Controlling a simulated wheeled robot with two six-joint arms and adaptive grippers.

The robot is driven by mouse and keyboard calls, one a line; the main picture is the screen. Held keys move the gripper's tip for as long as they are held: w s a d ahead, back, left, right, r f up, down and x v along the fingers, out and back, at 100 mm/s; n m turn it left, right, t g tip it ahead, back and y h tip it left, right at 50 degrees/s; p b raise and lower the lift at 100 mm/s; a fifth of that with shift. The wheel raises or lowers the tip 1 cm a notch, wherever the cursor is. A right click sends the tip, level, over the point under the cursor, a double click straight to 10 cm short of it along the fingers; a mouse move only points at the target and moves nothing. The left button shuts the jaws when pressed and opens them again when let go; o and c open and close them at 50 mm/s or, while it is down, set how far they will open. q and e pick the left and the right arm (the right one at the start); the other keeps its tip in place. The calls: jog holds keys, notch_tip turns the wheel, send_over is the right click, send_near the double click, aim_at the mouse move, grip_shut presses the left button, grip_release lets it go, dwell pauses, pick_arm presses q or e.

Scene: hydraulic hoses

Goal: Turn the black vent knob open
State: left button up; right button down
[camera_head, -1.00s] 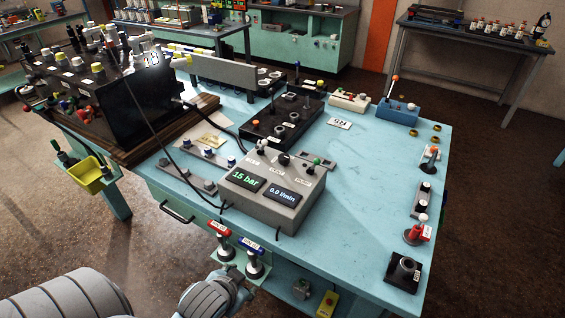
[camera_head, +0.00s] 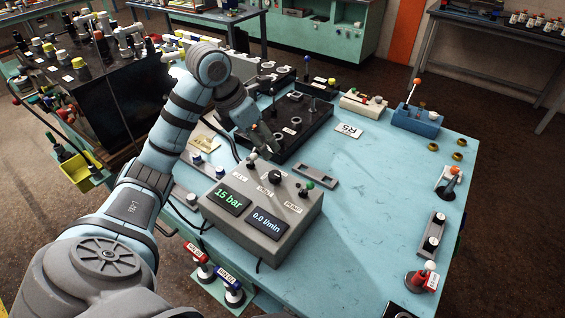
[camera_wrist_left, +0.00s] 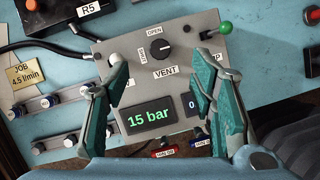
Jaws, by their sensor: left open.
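The round black vent knob (camera_wrist_left: 160,49) sits on the grey control box (camera_wrist_left: 93,62), with VENT printed below it, OPEN above and SHUT to its left in the left wrist view. It also shows on the box's top in the head view (camera_head: 275,175). A pale mark is on the knob; its exact direction is hard to tell. My left gripper (camera_wrist_left: 163,72) is open above the box, its fingers on either side of the knob in the picture and apart from it. In the head view the left gripper (camera_head: 268,146) is just behind the knob. My right gripper is out of view.
The box has a white-tipped lever, a green-knobbed lever (camera_wrist_left: 225,27) near the right finger, and displays reading 15 bar (camera_head: 230,198) and 0.0 l/min. A black valve block (camera_head: 290,125) stands behind.

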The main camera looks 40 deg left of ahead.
pick_arm(q)
jog(key=b, duration=0.6)
send_near(274, 174)
jog(key=f, duration=0.2)
jog(key=shift+s+d+f, duration=0.1)
jog(key=shift+d+f, duration=0.2)
jog(key=shift+f, duration=0.05)
jog(key=w+f, duration=0.1)
jog(key=f, duration=0.1)
jog(key=w+f, duration=0.2)
jog(key=shift+w+d+f+p, duration=0.1)
jog(key=shift+w+f+p, duration=0.15)
jog(key=shift+f+p, duration=0.15)
jog(key=shift+w+f, duration=0.15)
jog(key=shift+f, duration=0.15)
jog(key=shift+s+d+r, duration=0.1)
jog(key=shift+s, duration=0.25)
jog(key=shift+w, duration=0.15)
jog(key=c, duration=1.1)
jog(key=shift+c, duration=0.2)
pick_arm(e)
notch_tip(274, 174, down, 6)
jog(key=s, duration=0.2)
jog(key=shift+r, duration=0.15)
